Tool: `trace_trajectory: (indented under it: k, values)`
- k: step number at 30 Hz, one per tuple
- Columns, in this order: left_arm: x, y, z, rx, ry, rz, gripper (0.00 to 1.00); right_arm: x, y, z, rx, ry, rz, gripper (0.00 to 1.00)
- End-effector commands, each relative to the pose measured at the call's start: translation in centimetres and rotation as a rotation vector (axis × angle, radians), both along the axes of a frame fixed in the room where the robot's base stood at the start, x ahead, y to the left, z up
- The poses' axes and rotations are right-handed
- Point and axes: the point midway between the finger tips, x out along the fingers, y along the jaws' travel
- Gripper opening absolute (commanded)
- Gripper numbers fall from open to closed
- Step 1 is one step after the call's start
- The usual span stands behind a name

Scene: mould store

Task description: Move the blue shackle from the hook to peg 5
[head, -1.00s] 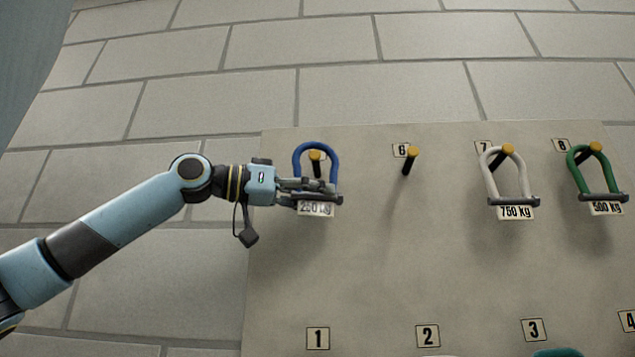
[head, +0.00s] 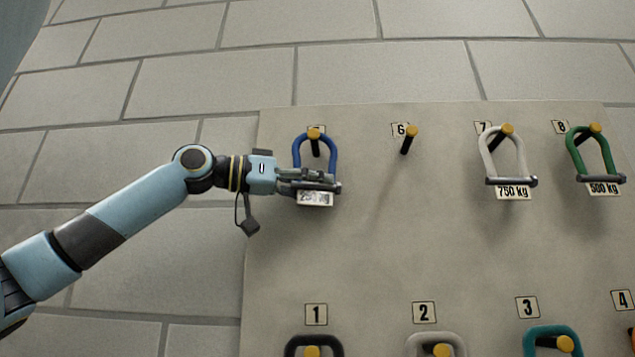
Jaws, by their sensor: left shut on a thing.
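The blue shackle (head: 332,150) hangs bow up at the upper left of the board in the head view. A yellow-tipped peg (head: 314,134) stands at the top of its bow, with the tip in front of the blue bar. The number plate behind is mostly hidden. Contact between bow and peg cannot be told for sure. My left gripper (head: 318,184) reaches in from the left and is shut on the lower, pin end of the blue shackle. A white tag (head: 315,199) hangs below it, its print blurred. My right gripper and the hook are not in view.
To the right, peg 6 (head: 409,138) is bare. A white 750 kg shackle (head: 487,162) and a green 500 kg shackle (head: 573,152) hang on pegs 7 and 8. Dark, grey and teal (head: 530,338) shackles hang in the lower row.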

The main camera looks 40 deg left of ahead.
Motion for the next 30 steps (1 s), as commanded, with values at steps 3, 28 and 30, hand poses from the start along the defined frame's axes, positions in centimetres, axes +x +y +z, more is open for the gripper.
trace_trajectory:
  k: [3,28,30]
  values:
    - [-0.01,0.0,0.05,-0.001,-0.001,0.0,0.0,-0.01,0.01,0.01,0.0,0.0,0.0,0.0]
    - [0.03,0.0,-0.24,0.0,0.004,0.001,0.45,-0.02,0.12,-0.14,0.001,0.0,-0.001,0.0]
    - [0.13,0.01,-0.84,-0.001,0.013,0.003,0.45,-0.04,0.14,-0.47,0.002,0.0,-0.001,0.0]
